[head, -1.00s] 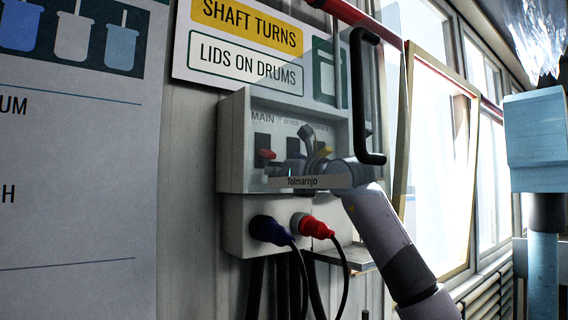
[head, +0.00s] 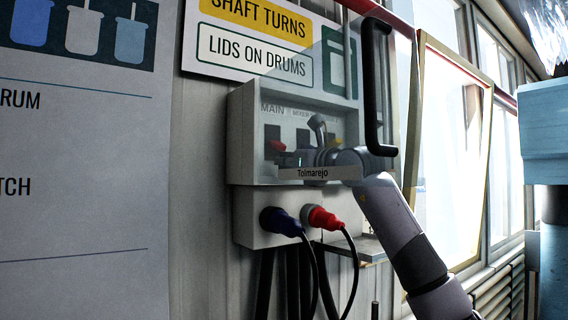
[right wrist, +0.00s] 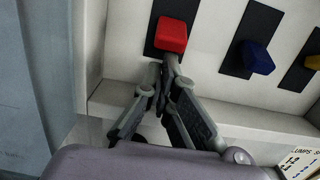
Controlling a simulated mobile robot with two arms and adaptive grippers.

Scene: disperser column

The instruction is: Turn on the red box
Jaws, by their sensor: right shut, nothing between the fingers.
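A pale switch box (head: 240,140) hangs on the wall with a clear cover whose black handle (head: 375,85) is at its right. A red switch (head: 277,146) sits at the left under the word MAIN; the red switch also shows in the right wrist view (right wrist: 171,34) on a black plate. My right gripper (head: 284,160) shows through the cover, at the red switch. In the wrist view my right gripper (right wrist: 169,62) is shut and empty, its tips just below the red knob; whether they touch is unclear. My left gripper is out of view.
A blue switch (right wrist: 257,57) and a yellow switch (right wrist: 313,62) stand to the right of the red one. A blue plug (head: 280,222) and a red plug (head: 322,218) with black cables sit below the box. A tilted window pane (head: 450,150) is at the right.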

